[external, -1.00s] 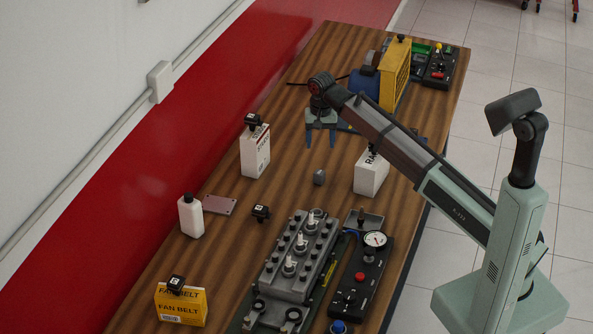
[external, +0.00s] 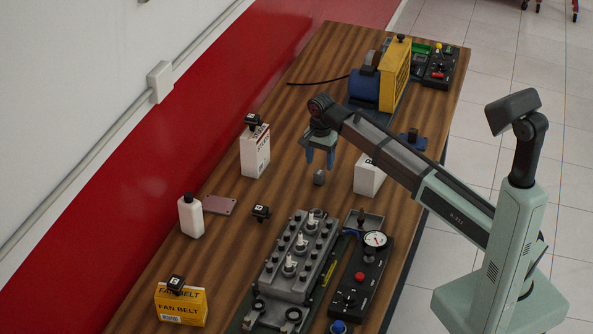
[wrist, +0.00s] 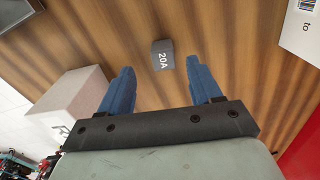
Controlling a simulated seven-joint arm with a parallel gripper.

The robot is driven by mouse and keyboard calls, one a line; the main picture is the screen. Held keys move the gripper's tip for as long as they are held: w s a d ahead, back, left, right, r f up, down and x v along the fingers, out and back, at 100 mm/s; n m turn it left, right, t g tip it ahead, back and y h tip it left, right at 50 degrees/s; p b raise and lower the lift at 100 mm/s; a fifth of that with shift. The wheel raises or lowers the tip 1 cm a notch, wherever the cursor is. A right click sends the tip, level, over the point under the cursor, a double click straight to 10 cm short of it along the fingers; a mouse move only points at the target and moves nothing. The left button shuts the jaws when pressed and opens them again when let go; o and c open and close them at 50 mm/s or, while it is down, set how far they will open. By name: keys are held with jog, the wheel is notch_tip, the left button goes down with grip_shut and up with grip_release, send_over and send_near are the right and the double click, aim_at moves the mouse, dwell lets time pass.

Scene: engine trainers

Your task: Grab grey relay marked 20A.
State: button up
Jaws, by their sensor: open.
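The grey relay (external: 319,177) is a small block on the wooden table. In the wrist view the relay (wrist: 162,54) shows the white marking 20A on its face. My gripper (external: 320,162) is open above the relay and slightly behind it in the external view, with blue fingers pointing down. In the wrist view my gripper (wrist: 160,80) has its two blue fingers spread wide, and the relay lies beyond the fingertips, roughly midway between them. Nothing is held.
A white box (external: 368,177) stands to the right of the relay and a taller white box (external: 255,155) to the left. The engine block (external: 298,258) sits in front. Bare wooden table (external: 300,120) surrounds the relay.

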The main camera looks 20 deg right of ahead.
aim_at(319, 172)
jog(key=shift+w+d+f, duration=0.1)
jog(key=shift+w+f, duration=0.05)
jog(key=shift+f, duration=1.45)
jog(key=shift+w+f, duration=0.15)
jog(key=shift+f, duration=1.45)
jog(key=c, duration=1)
